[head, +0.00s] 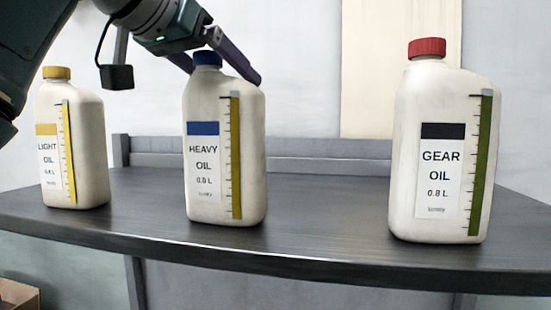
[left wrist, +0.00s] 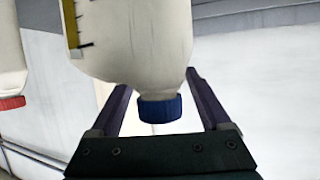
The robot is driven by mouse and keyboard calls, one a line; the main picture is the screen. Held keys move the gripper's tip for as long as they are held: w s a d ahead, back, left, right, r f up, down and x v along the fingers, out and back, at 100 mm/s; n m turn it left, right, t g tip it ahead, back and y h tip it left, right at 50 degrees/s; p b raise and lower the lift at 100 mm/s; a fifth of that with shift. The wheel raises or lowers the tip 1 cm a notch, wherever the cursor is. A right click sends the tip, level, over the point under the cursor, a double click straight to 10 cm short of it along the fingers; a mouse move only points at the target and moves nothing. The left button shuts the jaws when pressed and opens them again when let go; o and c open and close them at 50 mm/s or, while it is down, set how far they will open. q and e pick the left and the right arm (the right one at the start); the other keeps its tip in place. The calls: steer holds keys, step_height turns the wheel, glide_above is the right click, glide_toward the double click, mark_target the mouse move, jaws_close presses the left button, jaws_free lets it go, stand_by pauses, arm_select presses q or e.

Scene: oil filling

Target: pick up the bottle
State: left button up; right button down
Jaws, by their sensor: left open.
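Three white oil bottles stand upright on a dark table (head: 310,235). The light oil bottle (head: 90,150) with a yellow cap is at the left. The heavy oil bottle (head: 222,212) with a blue cap is in the middle. The gear oil bottle (head: 405,150) with a red cap is at the right. My left gripper (head: 222,72) is open around the top of the heavy oil bottle. In the left wrist view the blue cap (left wrist: 159,108) lies between the two fingers of my gripper (left wrist: 163,95). My right gripper is not in view.
A low grey ledge (head: 330,150) runs behind the table. The tabletop between the heavy oil and gear oil bottles is clear. A brown box (head: 18,295) shows at the lower left, below the table. The red-capped bottle (left wrist: 10,60) is at the left edge of the wrist view.

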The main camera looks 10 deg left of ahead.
arm_select(q)
steer(key=shift+c, duration=0.2)
steer(key=shift+s, duration=0.1)
jaws_close()
steer(key=shift+r, duration=0.15)
stand_by(0.9)
